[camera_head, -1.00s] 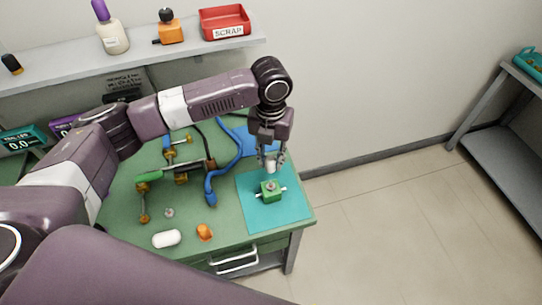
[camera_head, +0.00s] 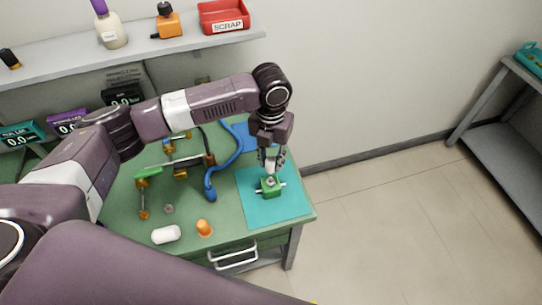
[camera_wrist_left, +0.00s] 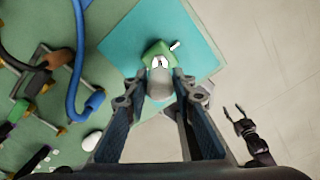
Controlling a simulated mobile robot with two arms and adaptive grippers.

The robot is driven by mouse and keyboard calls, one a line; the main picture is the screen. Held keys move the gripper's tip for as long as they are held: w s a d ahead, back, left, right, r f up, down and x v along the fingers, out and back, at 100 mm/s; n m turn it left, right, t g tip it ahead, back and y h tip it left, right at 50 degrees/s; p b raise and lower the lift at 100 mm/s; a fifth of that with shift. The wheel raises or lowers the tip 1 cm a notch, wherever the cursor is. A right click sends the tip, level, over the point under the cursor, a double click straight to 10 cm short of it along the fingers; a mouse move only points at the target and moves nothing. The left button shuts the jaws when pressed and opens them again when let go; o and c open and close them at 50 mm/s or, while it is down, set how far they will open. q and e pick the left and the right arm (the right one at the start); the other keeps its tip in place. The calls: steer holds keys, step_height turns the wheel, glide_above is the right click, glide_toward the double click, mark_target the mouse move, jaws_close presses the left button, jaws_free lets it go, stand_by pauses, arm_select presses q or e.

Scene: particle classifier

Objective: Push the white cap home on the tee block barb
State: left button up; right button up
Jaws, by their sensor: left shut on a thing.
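The green tee block (camera_head: 271,187) sits on the teal mat (camera_head: 290,206) near the bench's right end, with pale stubs at its sides. My left gripper (camera_head: 272,163) is above the block, pointing down, shut on the white cap (camera_head: 270,169). In the left wrist view the cap (camera_wrist_left: 160,82) lies between the fingers, in front of the green block (camera_wrist_left: 153,52). The cap hides part of the block's top, so I cannot tell whether it touches the barb. My right gripper (camera_wrist_left: 234,110) shows only in the left wrist view, off to the right with its fingers apart and empty.
A white cylinder (camera_head: 166,234) and an orange piece (camera_head: 204,228) lie near the bench's front edge. A blue hose (camera_head: 211,183) and brass-fitted pipework (camera_head: 180,162) stand left of the mat. A shelf with a red scrap bin (camera_head: 223,16) is behind.

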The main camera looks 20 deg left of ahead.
mark_target(271, 172)
arm_select(q)
steer(key=shift+f+b, duration=0.5)
steer(key=shift+f, duration=1)
steer(key=shift+c, duration=0.2)
steer(key=shift+r, duration=0.1)
steer(key=shift+p, duration=0.95)
steer(key=shift+f+b, duration=0.65)
steer(key=shift+f, duration=0.9)
